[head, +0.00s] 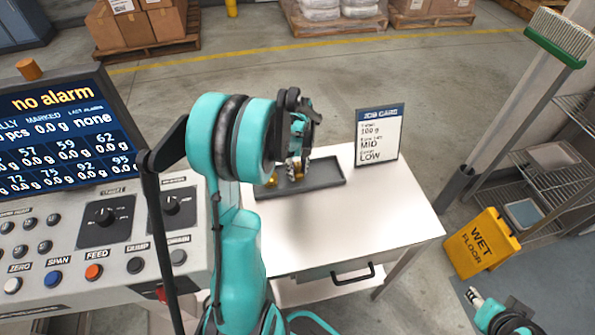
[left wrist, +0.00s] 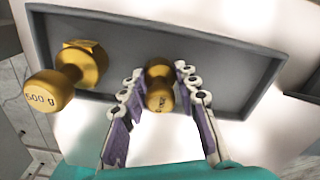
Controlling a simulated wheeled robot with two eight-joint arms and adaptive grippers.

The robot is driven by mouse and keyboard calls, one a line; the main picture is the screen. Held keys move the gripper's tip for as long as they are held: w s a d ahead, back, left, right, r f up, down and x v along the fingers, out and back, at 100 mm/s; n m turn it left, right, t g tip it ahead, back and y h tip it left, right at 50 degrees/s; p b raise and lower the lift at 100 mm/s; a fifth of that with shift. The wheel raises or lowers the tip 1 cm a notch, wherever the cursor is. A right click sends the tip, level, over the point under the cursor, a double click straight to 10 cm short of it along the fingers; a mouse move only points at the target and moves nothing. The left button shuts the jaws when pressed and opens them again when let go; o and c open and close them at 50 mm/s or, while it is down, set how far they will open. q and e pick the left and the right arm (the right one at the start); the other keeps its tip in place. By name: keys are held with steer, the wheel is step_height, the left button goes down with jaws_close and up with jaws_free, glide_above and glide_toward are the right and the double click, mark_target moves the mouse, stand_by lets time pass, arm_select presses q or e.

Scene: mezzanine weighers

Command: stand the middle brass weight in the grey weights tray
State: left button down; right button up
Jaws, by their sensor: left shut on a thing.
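The grey weights tray (head: 330,182) lies on the white table; it also fills the upper part of the left wrist view (left wrist: 225,70). A brass weight marked 500 g (left wrist: 82,70) stands in the tray's left part. My left gripper (head: 299,170) is over the tray, its fingers (left wrist: 163,95) shut on a smaller brass weight (left wrist: 159,82). This weight looks upright over the tray floor; whether its base touches is unclear. The larger weight partly shows in the head view (head: 272,178), behind my arm. My right gripper (head: 475,297) is low at the right, away from the table.
A job card (head: 379,135) stands at the table's back right corner. A control console (head: 100,225) with a screen is at the left. A yellow wet-floor sign (head: 480,243) and wire shelves (head: 545,175) are at the right. The table's front right is clear.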

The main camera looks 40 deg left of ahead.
arm_select(q)
steer(key=shift+f, duration=0.1)
steer(key=c, duration=1.1)
jaws_free()
steer(key=shift+c, duration=0.2)
